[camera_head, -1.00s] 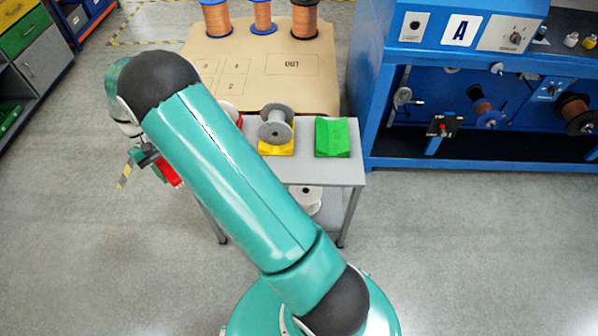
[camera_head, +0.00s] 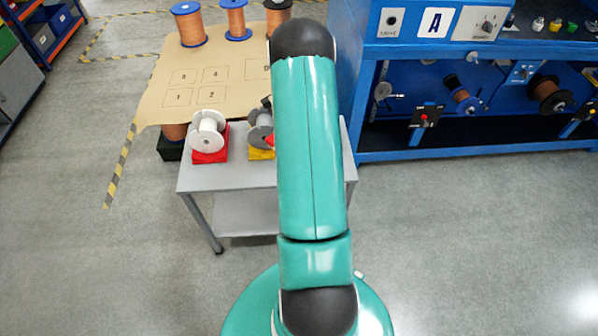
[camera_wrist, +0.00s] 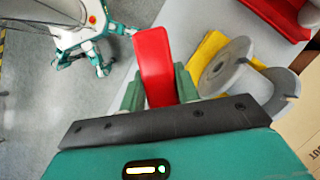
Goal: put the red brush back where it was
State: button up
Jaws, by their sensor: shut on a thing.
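My gripper (camera_wrist: 158,88) is shut on the red brush (camera_wrist: 153,62) in the wrist view. A green finger stands on either side of it, and the brush sticks out past the fingertips. The wrist view shows a grey spool (camera_wrist: 224,68) on a yellow holder (camera_wrist: 207,52) just right of the brush, apart from it in the picture. In the head view my arm hides most of the gripper. A small red bit (camera_head: 269,139), probably the brush, shows at the arm's left edge in front of the grey spool (camera_head: 257,136).
A grey table (camera_head: 240,178) carries a white spool (camera_head: 207,132) on a red holder (camera_head: 208,157). Behind it, a brown board (camera_head: 215,67) bears copper spools (camera_head: 236,18). A blue machine (camera_head: 470,150) stands right. Open floor lies left and right.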

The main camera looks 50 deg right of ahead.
jog(key=s+d+f+m+t+h, duration=0.1)
jog(key=s+d+m+t, duration=0.2)
jog(key=s+d+m, duration=0.8)
jog(key=w+a+f, duration=0.1)
jog(key=a+f, duration=0.1)
jog(key=f, duration=0.1)
jog(key=w+a+f+n, duration=0.1)
jog(key=a+f, duration=0.2)
jog(key=w+a+f+n, duration=0.1)
jog(key=w+a+f, duration=0.1)
jog(key=a+f, duration=0.1)
jog(key=shift+w+a+f+h, duration=0.1)
jog(key=shift+a+f+h, duration=0.1)
jog(key=shift+f+h, duration=0.1)
jog(key=shift+w+a+f, duration=0.15)
jog(key=shift+f, duration=0.05)
jog(key=shift+w+a+f, duration=0.15)
jog(key=shift+f, duration=1.55)
jog(key=shift+f, duration=0.1)
jog(key=o, duration=0.9)
jog(key=shift+o, duration=0.2)
